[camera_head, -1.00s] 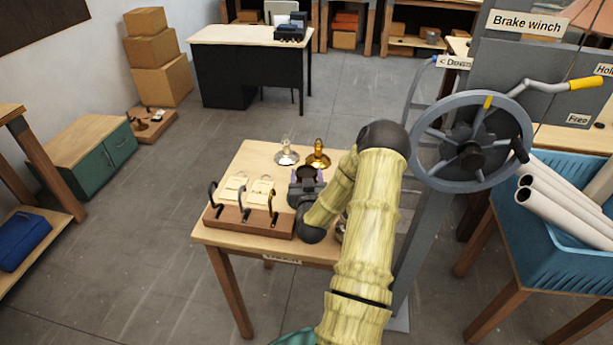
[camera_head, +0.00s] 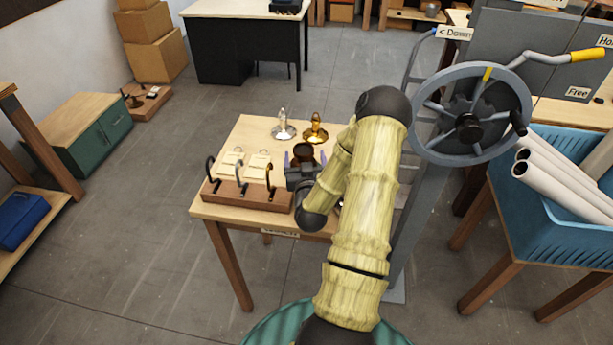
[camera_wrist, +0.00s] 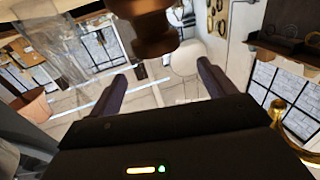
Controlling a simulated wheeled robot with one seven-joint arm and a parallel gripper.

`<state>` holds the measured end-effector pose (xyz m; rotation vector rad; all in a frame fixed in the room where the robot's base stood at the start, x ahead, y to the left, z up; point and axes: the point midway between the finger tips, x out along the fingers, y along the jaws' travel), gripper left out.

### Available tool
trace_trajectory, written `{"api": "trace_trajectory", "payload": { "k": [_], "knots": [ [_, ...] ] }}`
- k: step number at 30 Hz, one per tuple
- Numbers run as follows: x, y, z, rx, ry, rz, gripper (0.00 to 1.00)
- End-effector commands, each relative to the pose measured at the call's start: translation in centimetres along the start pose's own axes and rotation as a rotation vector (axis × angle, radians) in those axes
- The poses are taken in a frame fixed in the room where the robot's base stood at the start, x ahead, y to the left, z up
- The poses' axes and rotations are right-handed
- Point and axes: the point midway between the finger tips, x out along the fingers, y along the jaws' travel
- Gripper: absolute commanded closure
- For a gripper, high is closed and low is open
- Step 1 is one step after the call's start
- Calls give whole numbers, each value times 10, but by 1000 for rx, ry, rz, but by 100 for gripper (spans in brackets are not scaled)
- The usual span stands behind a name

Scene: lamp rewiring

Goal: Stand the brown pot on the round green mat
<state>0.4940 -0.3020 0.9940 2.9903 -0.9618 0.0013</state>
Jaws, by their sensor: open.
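The brown pot (camera_head: 303,151) stands on the wooden table in the head view, just beyond my gripper (camera_head: 304,159). Its dark round opening shows between the two purple-tipped fingers. In the wrist view, a brown turned shape (camera_wrist: 150,38), seemingly the pot, shows at the top, between the lines of the fingers. My gripper (camera_wrist: 160,72) is open, and nothing is clamped in it. I cannot tell whether a finger touches the pot. I cannot make out the round green mat in either view; my arm hides part of the table's right side.
A wooden rack (camera_head: 235,193) with several hooks and pale tags stands left of my gripper. A silver lamp base (camera_head: 283,129) and a brass one (camera_head: 315,130) stand behind the pot. A large handwheel (camera_head: 470,127) and a blue crate (camera_head: 560,205) of pipes are on the right.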

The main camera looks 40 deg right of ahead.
Motion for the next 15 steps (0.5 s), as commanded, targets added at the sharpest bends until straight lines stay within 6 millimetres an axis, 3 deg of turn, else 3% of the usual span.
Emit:
{"api": "trace_trajectory", "payload": {
  "k": [9, 15],
  "knots": [
    [-54, -1, 0, -1, -4, -1, 18],
    [-66, 0, 0, -1, -2, 1, 18]
  ]
}}
